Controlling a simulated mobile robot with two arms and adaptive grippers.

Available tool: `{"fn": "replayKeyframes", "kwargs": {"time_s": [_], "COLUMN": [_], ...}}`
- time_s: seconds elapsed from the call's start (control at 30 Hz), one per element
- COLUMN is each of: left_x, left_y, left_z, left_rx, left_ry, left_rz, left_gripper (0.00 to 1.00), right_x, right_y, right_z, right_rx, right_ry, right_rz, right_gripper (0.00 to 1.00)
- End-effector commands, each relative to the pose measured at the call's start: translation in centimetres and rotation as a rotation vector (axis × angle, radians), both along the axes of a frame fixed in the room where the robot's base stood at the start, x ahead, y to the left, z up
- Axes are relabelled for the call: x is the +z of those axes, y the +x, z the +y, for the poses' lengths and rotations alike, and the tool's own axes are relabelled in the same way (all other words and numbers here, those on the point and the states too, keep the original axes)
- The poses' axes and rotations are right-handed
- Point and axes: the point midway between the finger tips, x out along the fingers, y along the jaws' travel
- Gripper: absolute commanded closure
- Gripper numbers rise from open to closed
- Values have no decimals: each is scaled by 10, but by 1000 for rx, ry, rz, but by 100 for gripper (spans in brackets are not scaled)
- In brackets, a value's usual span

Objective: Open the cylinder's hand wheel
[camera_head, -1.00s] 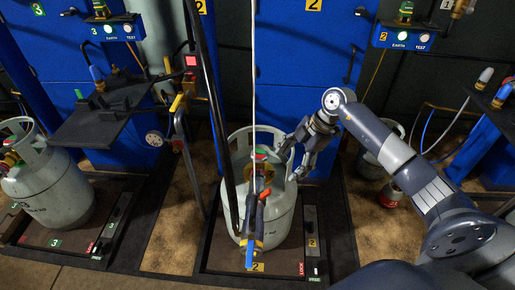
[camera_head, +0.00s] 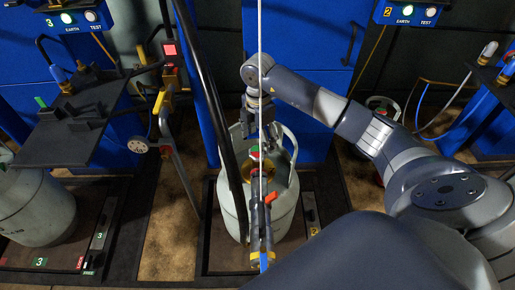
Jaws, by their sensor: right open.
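My left gripper is out of view.
A filling head with a red lever (camera_head: 270,199) hangs on a white hose in front of the cylinder. A dark slanted post (camera_head: 212,110) stands left of it. Another cylinder (camera_head: 38,210) and a black shelf (camera_head: 65,140) are at left. Blue panels close the back.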

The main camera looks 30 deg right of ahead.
Motion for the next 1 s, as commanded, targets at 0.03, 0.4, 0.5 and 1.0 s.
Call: {"fn": "replayKeyframes", "kwargs": {"time_s": [0.03, 0.4, 0.5, 1.0], "left_x": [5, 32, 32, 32], "left_y": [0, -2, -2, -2], "left_z": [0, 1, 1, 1], "left_rx": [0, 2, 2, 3], "left_ry": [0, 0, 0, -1], "left_rz": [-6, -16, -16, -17], "left_gripper": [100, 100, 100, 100], "right_x": [-12, -46, -47, -46], "right_y": [-1, 0, 0, 0], "right_z": [0, 0, 0, 0], "right_rx": [-1, 0, 0, 0], "right_ry": [0, 0, 0, 0], "right_rz": [2, -1, -1, -1], "right_gripper": [28, 28, 28, 72]}}
